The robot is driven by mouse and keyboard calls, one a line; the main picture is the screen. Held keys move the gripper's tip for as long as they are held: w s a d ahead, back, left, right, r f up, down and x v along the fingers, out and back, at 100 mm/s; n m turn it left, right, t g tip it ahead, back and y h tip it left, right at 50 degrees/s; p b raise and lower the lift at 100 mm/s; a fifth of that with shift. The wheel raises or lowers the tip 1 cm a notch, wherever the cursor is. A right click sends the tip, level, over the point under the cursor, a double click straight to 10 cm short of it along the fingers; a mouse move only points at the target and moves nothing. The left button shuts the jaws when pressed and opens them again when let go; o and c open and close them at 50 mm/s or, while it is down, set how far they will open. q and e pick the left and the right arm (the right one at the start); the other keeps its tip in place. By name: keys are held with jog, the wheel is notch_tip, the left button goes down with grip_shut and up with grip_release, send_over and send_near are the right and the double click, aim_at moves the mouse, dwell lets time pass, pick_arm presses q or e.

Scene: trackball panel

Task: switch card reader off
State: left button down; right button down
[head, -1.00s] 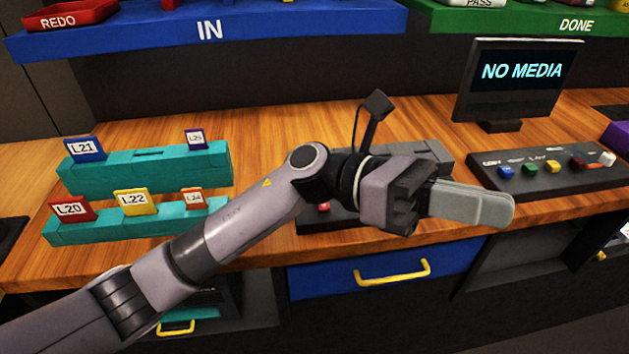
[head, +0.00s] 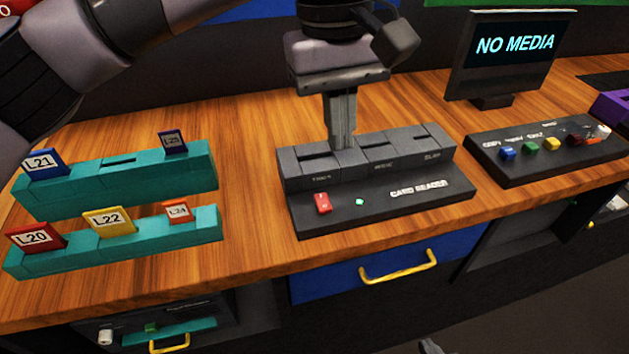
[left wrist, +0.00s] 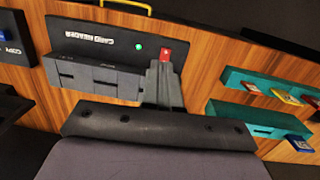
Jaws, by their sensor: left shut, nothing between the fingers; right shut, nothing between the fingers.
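The dark card reader (head: 420,199) stands on the wooden bench, with a slotted block along its back. Its red switch (head: 323,203) is at the front left, and a small green light (head: 360,202) beside it is lit. My left gripper (head: 341,143) is shut and empty, pointing down over the block's left half, behind the switch. In the left wrist view, the fingers (left wrist: 161,68) point toward the red switch (left wrist: 166,54), partly covering its near edge. The green light (left wrist: 138,46) glows there too. A small grey tip of my right gripper (head: 430,346) shows at the bottom edge.
Teal card racks (head: 120,240) with labelled cards stand left of the reader. A button panel (head: 545,155) and a screen (head: 513,54) reading NO MEDIA are at the right. A blue drawer (head: 330,281) with a yellow handle is below. Bare bench lies between racks and reader.

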aim_at(322, 206)
pick_arm(q)
jog(key=shift+w+a+r+t+y, duration=0.45)
jog(key=shift+w+a+r, duration=0.25)
jog(key=shift+a, duration=0.25)
jog(key=shift+f, duration=0.1)
notch_tip(322, 206, down, 14)
jog(key=shift+r+p, duration=0.1)
jog(key=shift+p, duration=0.8)
